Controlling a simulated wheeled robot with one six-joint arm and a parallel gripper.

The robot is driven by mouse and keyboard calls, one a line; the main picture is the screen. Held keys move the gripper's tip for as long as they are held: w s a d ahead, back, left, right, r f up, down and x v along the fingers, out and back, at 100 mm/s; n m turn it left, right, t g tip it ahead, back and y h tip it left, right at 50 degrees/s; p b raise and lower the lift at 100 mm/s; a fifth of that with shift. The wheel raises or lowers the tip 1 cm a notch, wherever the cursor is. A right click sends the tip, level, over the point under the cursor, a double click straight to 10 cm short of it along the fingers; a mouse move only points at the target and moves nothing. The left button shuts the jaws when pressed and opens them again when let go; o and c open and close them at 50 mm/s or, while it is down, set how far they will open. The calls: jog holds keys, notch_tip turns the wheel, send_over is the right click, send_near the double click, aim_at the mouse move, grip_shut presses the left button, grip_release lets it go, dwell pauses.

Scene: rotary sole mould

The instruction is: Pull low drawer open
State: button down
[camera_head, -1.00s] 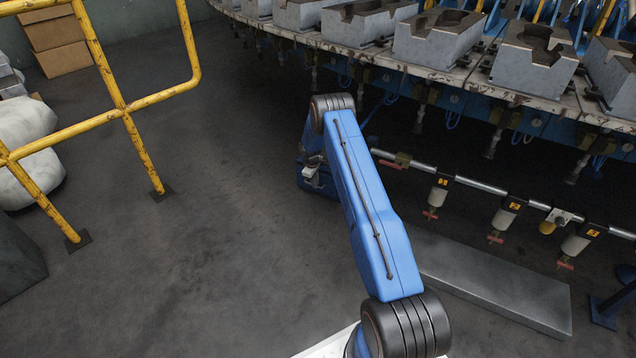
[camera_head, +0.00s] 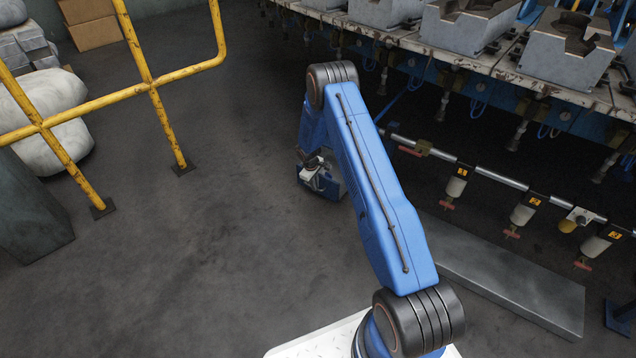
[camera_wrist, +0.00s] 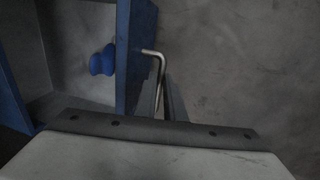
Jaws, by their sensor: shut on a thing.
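The low drawer is blue with a grey inside; its front panel (camera_wrist: 135,50) stands upright in the wrist view, with the open inside (camera_wrist: 75,45) to its left. A rounded blue thing (camera_wrist: 102,60) lies inside. A bent silver handle (camera_wrist: 153,52) sticks out to the right of the front panel. My gripper (camera_wrist: 167,95) is shut on this handle; its dark fingers are mostly hidden behind the grey wrist part. In the head view, my gripper (camera_head: 316,172) is at the arm's far end, low by the floor, beside a partly hidden blue box.
The rotary table (camera_head: 480,62) with grey moulds overhangs at upper right. Below it runs a pipe (camera_head: 485,172) with filters. A grey metal slab (camera_head: 505,270) lies right of my arm. A yellow railing (camera_head: 160,105) stands left. The floor between railing and arm is clear.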

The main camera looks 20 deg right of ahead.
jog(key=shift+s+a, duration=0.1)
jog(key=c, duration=1.8)
grip_release()
jog(key=shift+c, duration=0.2)
notch_tip(320, 180, up, 17)
jog(key=s+a, duration=0.1)
jog(key=a, duration=0.1)
jog(key=shift+s+a, duration=0.3)
jog(key=shift+s, duration=0.05)
jog(key=shift+r, duration=0.1)
